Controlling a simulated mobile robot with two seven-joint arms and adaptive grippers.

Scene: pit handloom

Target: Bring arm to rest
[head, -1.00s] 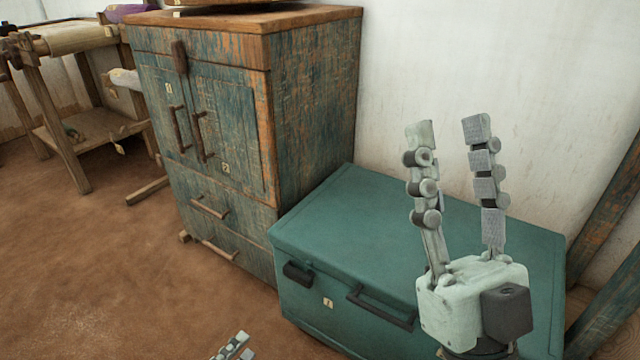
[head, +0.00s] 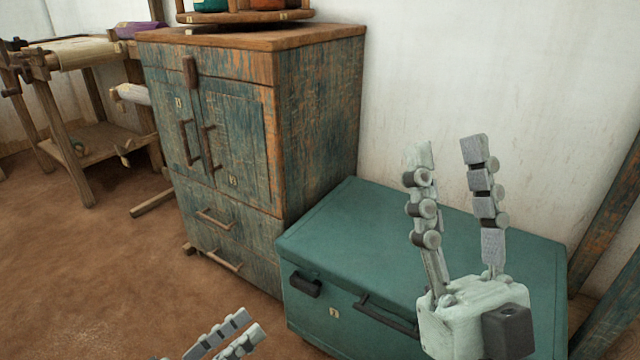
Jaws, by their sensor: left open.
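My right gripper (head: 446,150) is raised upright in front of the teal chest and the white wall. Its two segmented fingers stand apart with nothing between them. My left gripper (head: 246,327) is low at the bottom edge, in front of the cabinet and to the left of the chest. Its two fingertips show a gap between them and no object; its palm and arm are cut off by the frame.
A teal chest (head: 440,232) with dark handles stands on the right against the wall. A worn blue-orange wooden cabinet (head: 318,130) stands left of it, with a wooden rack (head: 290,16) on top. A wooden loom frame (head: 95,160) is far left. The brown floor (head: 90,270) is clear at lower left.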

